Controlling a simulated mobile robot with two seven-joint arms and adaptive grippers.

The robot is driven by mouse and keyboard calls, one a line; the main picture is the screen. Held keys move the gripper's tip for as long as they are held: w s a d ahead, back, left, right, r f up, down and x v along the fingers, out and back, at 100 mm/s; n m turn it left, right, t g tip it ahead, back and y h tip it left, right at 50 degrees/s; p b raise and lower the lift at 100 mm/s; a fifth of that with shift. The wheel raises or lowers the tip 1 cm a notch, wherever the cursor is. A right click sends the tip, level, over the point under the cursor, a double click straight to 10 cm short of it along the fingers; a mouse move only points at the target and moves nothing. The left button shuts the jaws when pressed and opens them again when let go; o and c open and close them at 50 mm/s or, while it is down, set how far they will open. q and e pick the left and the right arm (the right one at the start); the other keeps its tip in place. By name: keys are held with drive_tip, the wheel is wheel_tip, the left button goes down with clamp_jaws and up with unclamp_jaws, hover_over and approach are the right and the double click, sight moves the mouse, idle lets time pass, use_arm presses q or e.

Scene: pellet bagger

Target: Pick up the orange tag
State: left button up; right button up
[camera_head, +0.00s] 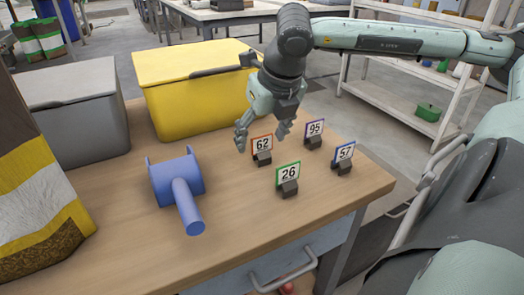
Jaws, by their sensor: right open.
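The orange tag (262,145) is a small upright card with an orange-red border and the number 62, in a dark block on the wooden table. My right gripper (263,137) points down with its fingers spread open, just above or behind this tag. In the picture the fingertips lie on either side of the card's top. I cannot tell whether they touch it. My left gripper is not in view.
Tags stand close by: purple 95 (314,132), blue 57 (343,155) and green 26 (288,178). A blue scoop (179,180) lies to the left. A yellow bin (193,108) and a grey bin (78,128) stand behind; a bag (35,200) is at far left.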

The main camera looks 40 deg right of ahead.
drive_tip(key=c, duration=1.2)
drive_tip(key=shift+r, duration=0.15)
